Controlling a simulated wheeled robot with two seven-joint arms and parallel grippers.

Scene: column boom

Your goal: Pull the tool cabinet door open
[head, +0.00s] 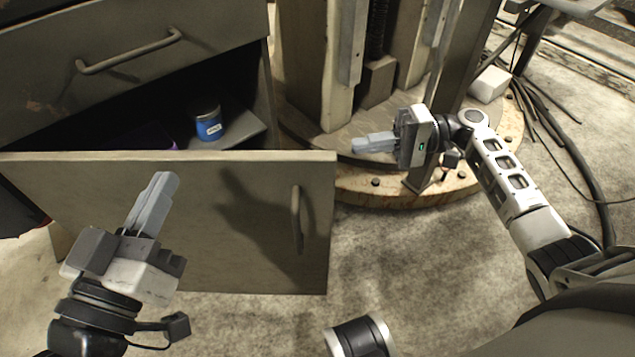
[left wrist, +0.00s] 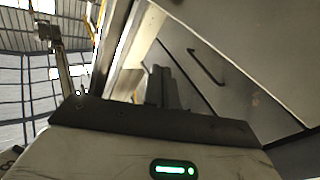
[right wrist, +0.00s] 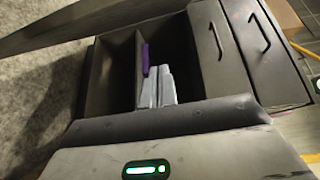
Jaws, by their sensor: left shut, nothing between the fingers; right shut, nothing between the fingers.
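The tool cabinet (head: 140,60) is grey and stands at the upper left of the head view. Its door (head: 220,260) stands open, swung out from the front, with a vertical bar handle (head: 297,215) near its right edge. The dark interior shows above the door's top edge. My left gripper (head: 160,190) is shut and empty, in front of the door and left of the handle; whether it touches the panel is unclear. My right gripper (head: 358,145) is shut and empty, right of the door and apart from it. The right wrist view shows the open compartment (right wrist: 120,65).
A blue can (head: 208,122) and a partly hidden purple item stand inside the cabinet. A drawer with a bar handle (head: 130,52) is above. The round column base (head: 400,187) is behind my right gripper. Cables (head: 575,150) lie at right.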

